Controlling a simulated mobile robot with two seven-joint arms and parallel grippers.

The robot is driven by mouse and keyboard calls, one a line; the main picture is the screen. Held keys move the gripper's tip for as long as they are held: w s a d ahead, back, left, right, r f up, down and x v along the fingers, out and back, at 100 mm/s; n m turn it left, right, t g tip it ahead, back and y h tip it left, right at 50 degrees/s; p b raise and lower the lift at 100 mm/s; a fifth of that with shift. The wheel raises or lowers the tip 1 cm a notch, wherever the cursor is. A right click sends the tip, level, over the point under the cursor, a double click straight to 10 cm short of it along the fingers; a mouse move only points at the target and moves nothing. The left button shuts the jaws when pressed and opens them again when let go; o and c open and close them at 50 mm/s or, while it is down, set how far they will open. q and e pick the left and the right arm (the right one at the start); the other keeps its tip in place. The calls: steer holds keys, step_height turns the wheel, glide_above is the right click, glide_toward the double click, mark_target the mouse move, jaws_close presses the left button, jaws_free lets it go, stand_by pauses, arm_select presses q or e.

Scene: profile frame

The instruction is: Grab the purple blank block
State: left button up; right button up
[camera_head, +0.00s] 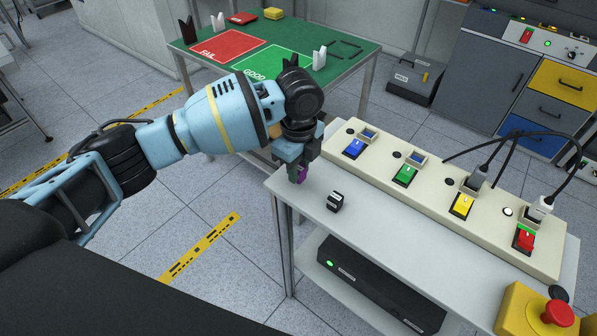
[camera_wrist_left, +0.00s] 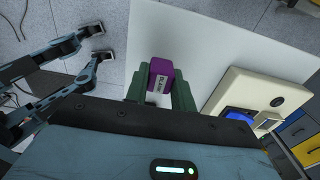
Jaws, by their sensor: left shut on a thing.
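The purple block (camera_wrist_left: 160,71) is between the fingers of my left gripper (camera_wrist_left: 160,92) in the left wrist view. Its pale label appears to read "BLANK". In the head view the purple block (camera_head: 302,174) shows only in part below my left gripper (camera_head: 297,172), at the left end of the white table (camera_head: 315,197). The left gripper is shut on it. I cannot tell whether the block still touches the table.
A small black-and-white block (camera_head: 335,201) stands on the white table, right of the gripper. A long beige panel (camera_head: 432,188) with coloured switches and plugged cables runs along the back. A red emergency button (camera_head: 557,314) is at the right front. A green table (camera_head: 345,62) stands behind.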

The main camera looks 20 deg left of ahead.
arm_select(q)
steer(key=shift+r, duration=0.95)
steer(key=s+d+r+p, duration=0.1)
steer(key=s+d, duration=0.1)
steer(key=s, duration=1.4)
steer(key=shift+p, duration=0.4)
arm_select(e)
steer(key=shift+w+d+r, duration=0.1)
steer(key=shift+w+r, duration=0.1)
steer(key=shift+r, duration=0.3)
steer(key=shift+w+r, duration=0.15)
steer(key=shift+r, duration=0.35)
steer(key=shift+w+r, duration=0.1)
steer(key=shift+w, duration=0.15)
